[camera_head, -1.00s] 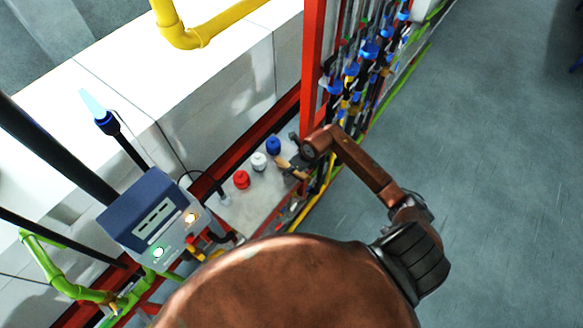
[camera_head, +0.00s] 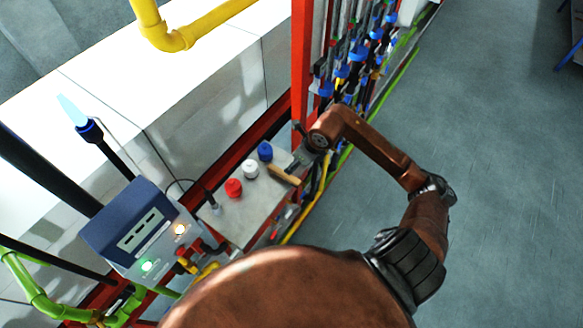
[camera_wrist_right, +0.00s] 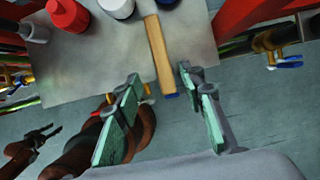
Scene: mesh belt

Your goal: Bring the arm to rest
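My right arm (camera_head: 375,155) reaches from the bottom to the edge of a small grey table. Its right gripper (camera_head: 303,152) is small and partly hidden behind the wrist in the head view. In the right wrist view the right gripper (camera_wrist_right: 166,105) is open, with green pads apart and nothing between them. A wooden handle (camera_head: 284,175) with a blue end lies on the table, its end over the edge. It also shows in the wrist view (camera_wrist_right: 158,55), beyond the fingertips. A dark gripper, apparently my left gripper (camera_wrist_right: 48,135), shows small at the lower left there; its opening is unclear.
A control box (camera_head: 140,235) stands left, a red post (camera_head: 302,60) and valve pipes behind.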

